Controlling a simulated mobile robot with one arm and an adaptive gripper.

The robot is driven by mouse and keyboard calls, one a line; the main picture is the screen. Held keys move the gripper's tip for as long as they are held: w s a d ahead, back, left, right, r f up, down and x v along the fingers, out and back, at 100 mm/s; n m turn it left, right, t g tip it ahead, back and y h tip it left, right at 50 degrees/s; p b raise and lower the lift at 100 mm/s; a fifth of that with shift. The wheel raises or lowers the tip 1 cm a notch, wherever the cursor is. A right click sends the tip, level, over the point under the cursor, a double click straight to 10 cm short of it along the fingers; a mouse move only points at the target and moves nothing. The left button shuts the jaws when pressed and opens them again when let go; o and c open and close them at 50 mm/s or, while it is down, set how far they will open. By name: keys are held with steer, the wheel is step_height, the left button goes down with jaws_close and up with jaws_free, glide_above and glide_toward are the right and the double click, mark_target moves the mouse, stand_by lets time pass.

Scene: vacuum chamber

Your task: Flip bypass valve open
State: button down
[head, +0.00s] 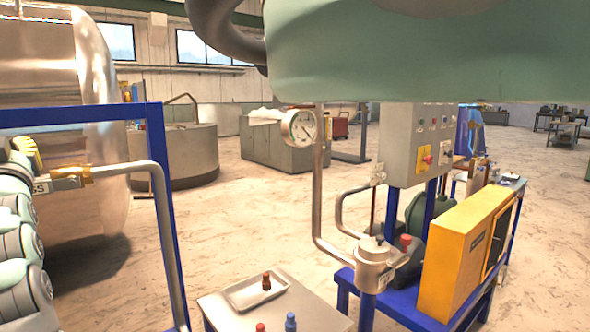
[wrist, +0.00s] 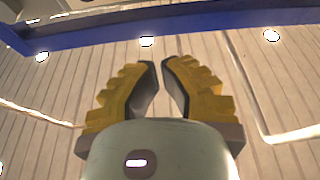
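The bypass valve (head: 68,181) appears to be the fitting at the left end of a grey pipe on the blue frame. Its tag is partly hidden and shows only "SS". A yellow piece (head: 80,173), perhaps the handle, lies along it. My gripper (head: 27,148), with yellow ridged fingers, is just left of and a little above the valve, apart from it as far as I can see. In the wrist view my gripper (wrist: 160,75) has a narrow gap between its fingertips with nothing held. The valve is not clearly seen there.
The blue frame (head: 152,115) and bent pipe (head: 165,225) stand close to my arm. A large shiny tank (head: 105,150) is behind. Open floor lies between.

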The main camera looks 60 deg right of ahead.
steer(key=p+v, duration=0.7)
steer(key=v, duration=0.2)
steer(key=shift+s+f, duration=0.15)
steer(key=shift+f, duration=0.2)
steer(key=shift+a, duration=0.15)
